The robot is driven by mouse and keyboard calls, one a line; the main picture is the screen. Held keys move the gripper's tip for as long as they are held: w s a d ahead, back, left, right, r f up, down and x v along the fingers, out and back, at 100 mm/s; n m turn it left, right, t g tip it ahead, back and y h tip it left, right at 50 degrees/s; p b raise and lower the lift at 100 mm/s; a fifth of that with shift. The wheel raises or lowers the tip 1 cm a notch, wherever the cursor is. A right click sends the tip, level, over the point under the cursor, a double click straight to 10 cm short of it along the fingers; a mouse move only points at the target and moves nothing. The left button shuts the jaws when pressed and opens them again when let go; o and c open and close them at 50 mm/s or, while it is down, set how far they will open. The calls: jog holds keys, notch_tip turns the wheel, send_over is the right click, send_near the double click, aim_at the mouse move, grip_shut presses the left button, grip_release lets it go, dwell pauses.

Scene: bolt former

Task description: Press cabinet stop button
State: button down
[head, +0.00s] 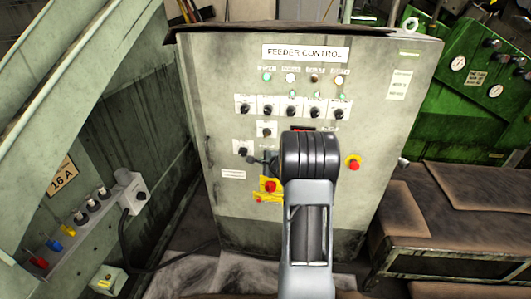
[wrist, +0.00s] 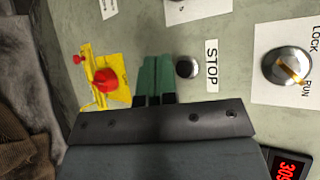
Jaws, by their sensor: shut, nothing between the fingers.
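The grey feeder control cabinet (head: 225,110) stands ahead in the head view. In the wrist view, a small round black button (wrist: 187,68) sits beside a white STOP label (wrist: 211,64) on the cabinet face. My gripper (wrist: 156,60) is shut and empty, its green fingers side by side just left of the black button. I cannot tell whether the fingertips touch the panel; they are not on the button. In the head view my arm hides the black button and most of the gripper.
A red emergency button on a yellow plate (wrist: 108,80) lies left of the fingers. A LOCK/RUN key switch (wrist: 287,67) and a red display (wrist: 290,166) are to the right. Another red button (head: 353,163) is on the cabinet's right. A brown-topped bench (head: 472,199) stands at right.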

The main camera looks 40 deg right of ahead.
jog(key=shift+w+d, duration=0.55)
jog(key=shift+w+d+b, duration=0.5)
jog(key=shift+w+d, duration=0.05)
jog(key=shift+w, duration=0.05)
dwell(2.7)
jog(key=shift+s, duration=0.1)
jog(key=shift+s+a+b, duration=0.55)
jog(key=shift+b, duration=0.35)
jog(key=shift+s+a+b, duration=1.75)
jog(key=shift+s+b, duration=0.05)
jog(key=shift+b, duration=0.15)
